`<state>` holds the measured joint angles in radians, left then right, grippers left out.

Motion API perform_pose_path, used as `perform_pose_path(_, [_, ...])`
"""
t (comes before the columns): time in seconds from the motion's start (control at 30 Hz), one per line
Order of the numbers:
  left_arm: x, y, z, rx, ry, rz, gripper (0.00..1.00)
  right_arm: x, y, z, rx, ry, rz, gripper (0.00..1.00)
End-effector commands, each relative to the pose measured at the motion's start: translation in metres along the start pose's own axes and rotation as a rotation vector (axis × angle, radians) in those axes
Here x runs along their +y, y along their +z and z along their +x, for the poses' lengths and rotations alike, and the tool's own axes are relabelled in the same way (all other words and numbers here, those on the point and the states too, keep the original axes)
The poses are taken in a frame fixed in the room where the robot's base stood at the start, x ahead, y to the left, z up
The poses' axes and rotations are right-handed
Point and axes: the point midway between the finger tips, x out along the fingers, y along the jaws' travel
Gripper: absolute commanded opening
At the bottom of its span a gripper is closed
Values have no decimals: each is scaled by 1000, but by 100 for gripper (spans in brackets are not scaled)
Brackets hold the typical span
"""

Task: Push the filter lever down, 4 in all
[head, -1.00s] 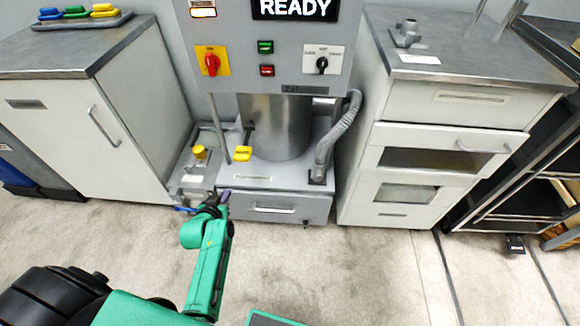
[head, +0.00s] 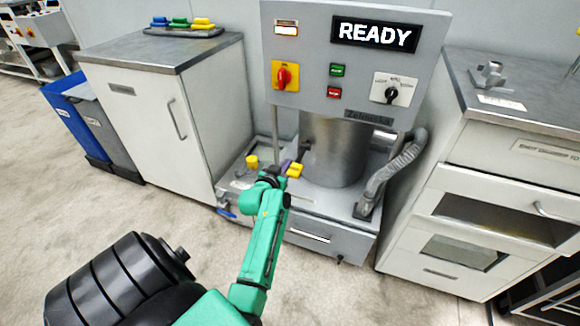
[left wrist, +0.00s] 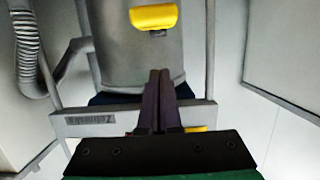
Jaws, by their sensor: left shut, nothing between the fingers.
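The filter lever appears to be the yellow handle (head: 295,171) at the front left of the machine's steel cylinder (head: 337,150). A yellow handle (left wrist: 153,17) shows in front of the cylinder at the top of the left wrist view. My left gripper (head: 286,166) has dark purple fingers and is right beside the lever in the head view, partly overlapping it. In the left wrist view its fingers (left wrist: 158,75) are together with nothing between them, and apart from that yellow handle. Whether they touch the lever is unclear. My right gripper is not in view.
The machine's panel (head: 352,65) reads READY above the cylinder. A grey hose (head: 392,172) runs down its right side. A yellow knob (head: 252,161) stands left of the lever. Cabinets flank the machine, and the floor in front is open.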

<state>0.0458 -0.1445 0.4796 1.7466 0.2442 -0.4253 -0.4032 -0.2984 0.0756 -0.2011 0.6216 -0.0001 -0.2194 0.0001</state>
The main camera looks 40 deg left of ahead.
Motion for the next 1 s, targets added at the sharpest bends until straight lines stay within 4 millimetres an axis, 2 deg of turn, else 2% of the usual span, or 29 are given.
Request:
perform_pose_path(0.03, [0,0,12,3,1,-1,0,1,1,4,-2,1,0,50])
perform_pose_path(0.17, [0,3,39,0,0,-1,0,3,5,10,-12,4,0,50])
perform_pose_path(0.23, [0,21,40,-4,0,1,0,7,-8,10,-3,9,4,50])
perform_pose_path(0.4, [0,38,44,-2,0,0,0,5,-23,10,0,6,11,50])
perform_pose_path(0.83, [0,42,44,3,-1,1,0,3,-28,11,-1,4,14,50])
perform_pose_path(1.0, [-1,53,47,34,-2,3,0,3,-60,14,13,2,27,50])
